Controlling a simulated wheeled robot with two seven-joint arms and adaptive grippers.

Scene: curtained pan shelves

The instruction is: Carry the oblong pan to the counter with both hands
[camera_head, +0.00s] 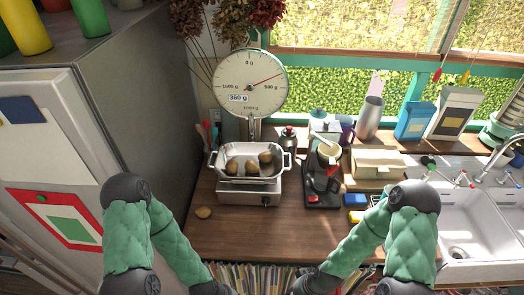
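I cannot tell whether this is the task's pan; no other oblong pan shows. My two arms reach down from the lower left and lower right towards the counter's front edge. Dark wrist parts show at the bottom of the picture. Both grippers are cut off below it, so what they touch or hold is hidden.
A striped curtain (263,278) hangs below the counter edge. A coffee machine (322,180), a bread box (377,163) and a sink (470,224) stand to the right. A fridge (45,165) is left. The counter's front middle is clear.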

